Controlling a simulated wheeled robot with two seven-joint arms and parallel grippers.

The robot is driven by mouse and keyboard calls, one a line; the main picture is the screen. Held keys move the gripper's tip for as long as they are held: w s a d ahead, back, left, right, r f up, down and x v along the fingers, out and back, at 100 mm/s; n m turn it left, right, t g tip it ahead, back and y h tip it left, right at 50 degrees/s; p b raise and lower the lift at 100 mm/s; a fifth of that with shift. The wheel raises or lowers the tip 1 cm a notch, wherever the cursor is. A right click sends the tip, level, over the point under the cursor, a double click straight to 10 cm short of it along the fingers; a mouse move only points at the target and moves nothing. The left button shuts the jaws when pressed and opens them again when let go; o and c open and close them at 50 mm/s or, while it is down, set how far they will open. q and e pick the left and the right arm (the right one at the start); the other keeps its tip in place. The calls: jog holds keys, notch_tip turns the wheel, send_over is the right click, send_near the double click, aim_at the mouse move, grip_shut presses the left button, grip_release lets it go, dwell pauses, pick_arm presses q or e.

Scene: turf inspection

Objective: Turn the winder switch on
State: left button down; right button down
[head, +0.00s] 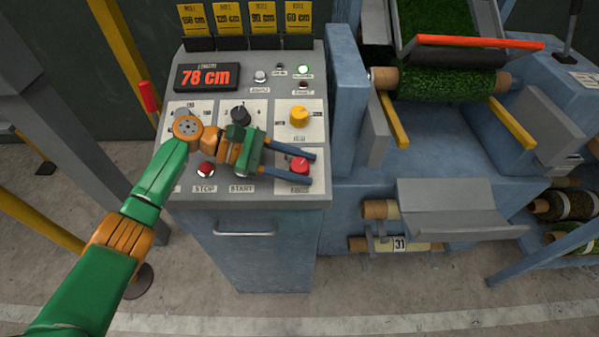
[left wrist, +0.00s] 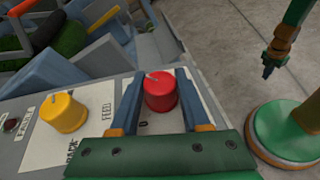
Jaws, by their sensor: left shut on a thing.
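The red knob (head: 299,163) is at the lower right of the control panel (head: 262,192); the label below it is too small to read. In the left wrist view the red knob (left wrist: 160,92) has a pale pointer line on its top and a "0" printed near its base. My left gripper (head: 312,167) reaches across the panel from the left. Its two blue fingers lie on either side of the red knob and are shut on it. My right gripper (left wrist: 270,68) shows small at the upper right of the left wrist view; its finger gap is not clear.
A yellow knob (head: 299,116) is just behind the red one, and a black knob (head: 241,114) is beside the yellow one. The red display (head: 206,77) reads 78 cm. The turf roll (head: 440,84) sits in the machine at right.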

aim_at(291, 163)
pick_arm(q)
jog(key=shift+m+g+b, duration=0.3)
jog(key=shift+b, duration=0.05)
dwell(0.3)
jog(key=shift+c, duration=1.9)
grip_release()
jog(key=shift+d, duration=0.1)
jog(key=shift+a, duration=0.35)
jog(key=b+v, duration=0.2)
jog(key=v, duration=0.4)
jog(key=shift+a+r, duration=0.2)
jog(key=shift+r, duration=0.05)
